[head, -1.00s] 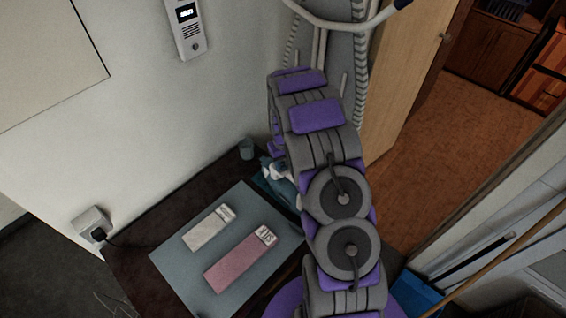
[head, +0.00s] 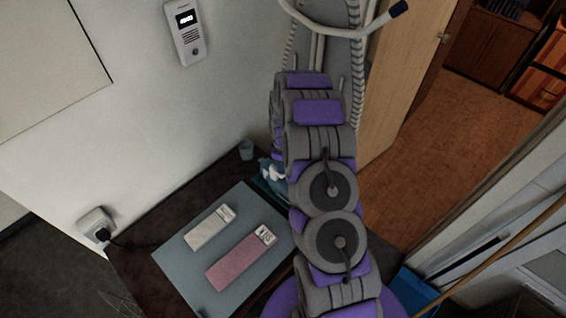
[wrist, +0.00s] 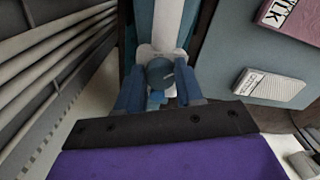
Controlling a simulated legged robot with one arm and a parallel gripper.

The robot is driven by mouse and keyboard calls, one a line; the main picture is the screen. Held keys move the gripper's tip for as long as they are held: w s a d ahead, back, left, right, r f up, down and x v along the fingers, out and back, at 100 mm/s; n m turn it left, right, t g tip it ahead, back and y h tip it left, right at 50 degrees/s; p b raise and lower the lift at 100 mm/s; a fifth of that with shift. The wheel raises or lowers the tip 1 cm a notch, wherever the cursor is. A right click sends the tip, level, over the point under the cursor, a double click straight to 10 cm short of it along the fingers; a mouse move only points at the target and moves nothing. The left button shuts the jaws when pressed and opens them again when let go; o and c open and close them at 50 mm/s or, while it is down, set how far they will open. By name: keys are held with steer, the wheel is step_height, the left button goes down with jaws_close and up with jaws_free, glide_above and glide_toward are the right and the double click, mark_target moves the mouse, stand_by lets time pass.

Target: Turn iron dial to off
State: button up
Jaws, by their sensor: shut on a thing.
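In the wrist view, the round grey-blue iron dial (wrist: 159,71) sits on a white and blue iron (wrist: 172,22). A light pointer line shows on the dial's face, angled toward the upper right. The two blue fingers of my gripper (wrist: 160,82) stand on either side of the dial and are shut on it. In the head view, only part of the blue and white iron (head: 270,174) shows beside my arm. The dial and my gripper are hidden there behind the arm.
A blue-grey mat (head: 178,262) lies on a dark table, with a white box (head: 209,228) and a pink box (head: 240,263) on it. A small cup (head: 246,150) stands near the wall. A white rack (wrist: 50,70) runs along the left in the wrist view.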

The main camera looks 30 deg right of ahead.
steer(key=shift+n, duration=0.8)
steer(key=o, duration=1)
steer(key=shift+o, duration=0.2)
step_height(320, 180, up, 17)
steer(key=p, duration=0.1)
steer(key=shift+d+r, duration=0.1)
